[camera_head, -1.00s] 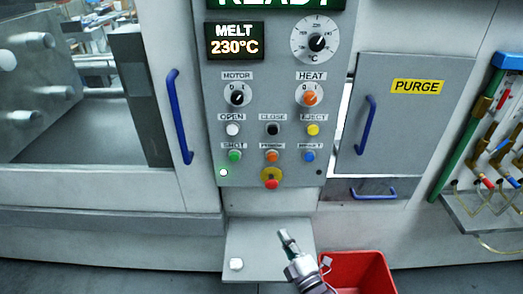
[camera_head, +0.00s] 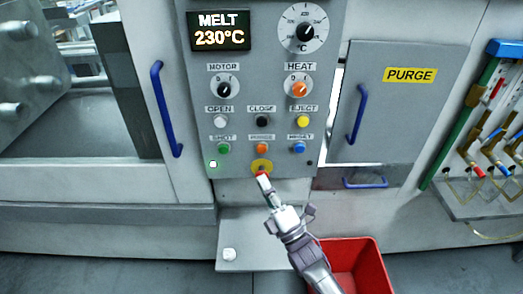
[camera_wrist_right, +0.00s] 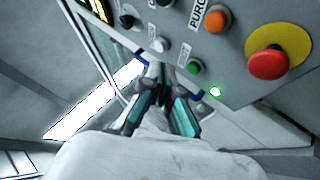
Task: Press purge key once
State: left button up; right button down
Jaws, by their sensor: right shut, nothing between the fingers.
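The purge key is a small orange button (camera_head: 262,148) under a PURGE label, in the bottom row of the grey control panel, between the green and blue keys. It also shows in the right wrist view as an orange button (camera_wrist_right: 216,19) at the top. My right gripper (camera_head: 266,185) is shut and empty, pointing up at the panel just below this key. Its tip overlaps the red stop knob in the head view and partly hides it. My left gripper is not in view.
The red stop knob on its yellow disc (camera_head: 261,166) sits directly below the purge key; it stands out in the right wrist view (camera_wrist_right: 268,64). Green (camera_head: 223,148) and blue (camera_head: 300,148) keys flank the purge key. A red bin (camera_head: 366,262) stands below right.

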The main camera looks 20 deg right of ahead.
aim_at(262, 149)
jog(key=shift+w+d+b, duration=0.4)
jog(key=shift+w+b, duration=0.3)
jog(key=shift+w, duration=0.65)
jog(key=shift+w+d+b, duration=0.4)
jog(key=shift+w+b, duration=0.25)
jog(key=shift+w, duration=0.75)
jog(key=shift+w+d+b, duration=0.4)
jog(key=shift+w+b, duration=0.3)
jog(key=shift+w, duration=0.65)
jog(key=shift+w+d+b, duration=0.1)
jog(key=shift+w+b, duration=0.25)
jog(key=shift+w, duration=0.05)
jog(key=shift+w+d+b, duration=0.15)
jog(key=shift+w+b, duration=0.25)
jog(key=shift+s+a+p, duration=0.25)
jog(key=shift+s+p, duration=0.2)
jog(key=shift+s, duration=0.4)
